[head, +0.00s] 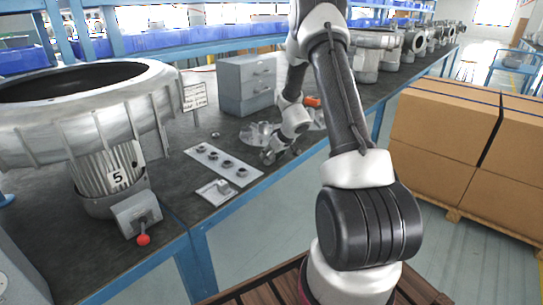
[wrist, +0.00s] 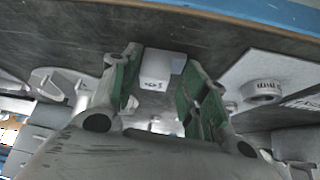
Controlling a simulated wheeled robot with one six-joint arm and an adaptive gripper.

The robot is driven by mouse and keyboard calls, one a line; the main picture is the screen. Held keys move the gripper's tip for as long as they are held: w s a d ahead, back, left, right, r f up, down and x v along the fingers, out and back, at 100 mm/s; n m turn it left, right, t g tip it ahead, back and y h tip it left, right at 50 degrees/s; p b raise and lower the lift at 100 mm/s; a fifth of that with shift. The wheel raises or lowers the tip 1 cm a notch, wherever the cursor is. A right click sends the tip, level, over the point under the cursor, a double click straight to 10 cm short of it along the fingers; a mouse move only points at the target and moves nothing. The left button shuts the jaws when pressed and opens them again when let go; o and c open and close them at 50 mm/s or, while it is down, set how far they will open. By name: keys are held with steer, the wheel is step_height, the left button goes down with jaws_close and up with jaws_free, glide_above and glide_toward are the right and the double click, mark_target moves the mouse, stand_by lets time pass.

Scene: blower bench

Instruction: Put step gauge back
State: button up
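A small white block with dark print, apparently the step gauge (wrist: 155,70), sits on the dark bench top between my gripper's fingertips in the wrist view. A grey-blue part shows at its right side. My gripper (wrist: 162,62) is open, with green-padded fingers on either side of the block. A gap shows on the right; contact on the left is unclear. In the head view my gripper (head: 272,154) is low over the bench, right of the long plate with several dark rings (head: 198,151). The block cannot be made out there.
A small light plate with a block (head: 215,192) lies near the bench's front edge. Grey drawers (head: 246,84) stand behind, and a large blower housing (head: 90,110) is at left. Clear discs (head: 258,134) lie by my gripper. In the wrist view, a plate with a ring (wrist: 262,91) is at right.

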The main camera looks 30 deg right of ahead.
steer(key=shift+o, duration=1)
steer(key=shift+r, duration=0.15)
steer(key=v, duration=1.2)
steer(key=s+a+r+g+y, duration=0.1)
steer(key=s+a+r, duration=0.55)
steer(key=r, duration=0.25)
steer(key=s+a+r, duration=0.6)
steer(key=s+r, duration=0.2)
steer(key=r, duration=0.1)
steer(key=s+r+m+h, duration=0.1)
steer(key=s+r, duration=0.1)
steer(key=s, duration=0.7)
steer(key=s+r+m+g+h, duration=0.1)
steer(key=s, duration=0.9)
steer(key=shift+d+r, duration=0.4)
steer(key=shift+d, duration=0.05)
